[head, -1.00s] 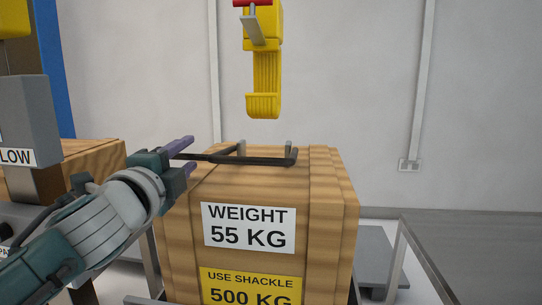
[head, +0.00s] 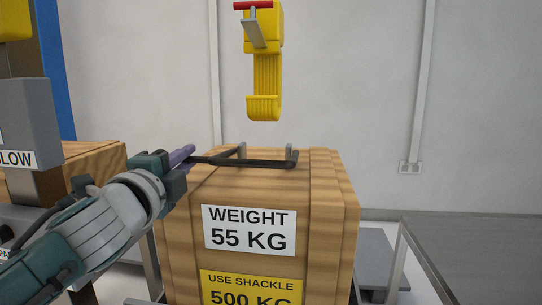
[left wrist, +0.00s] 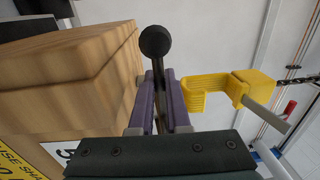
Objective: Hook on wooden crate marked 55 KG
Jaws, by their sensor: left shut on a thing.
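The wooden crate (head: 330,230) with the label WEIGHT 55 KG (head: 248,230) stands in the middle of the head view; it also shows in the left wrist view (left wrist: 60,70). A dark bar handle (head: 265,164) lies across its top between grey posts. The yellow hook (head: 265,85) hangs above the crate, apart from the bar; it also shows in the left wrist view (left wrist: 205,88). My left gripper (head: 187,158) is shut on the bar's left end. In the left wrist view the bar (left wrist: 155,42) passes between the purple fingers. My right gripper is not in view.
Another wooden crate (head: 90,160) stands at the left behind a grey box (head: 28,115) with a sign ending in LOW. A grey metal table (head: 480,245) is at the right. The space around the hanging hook is clear.

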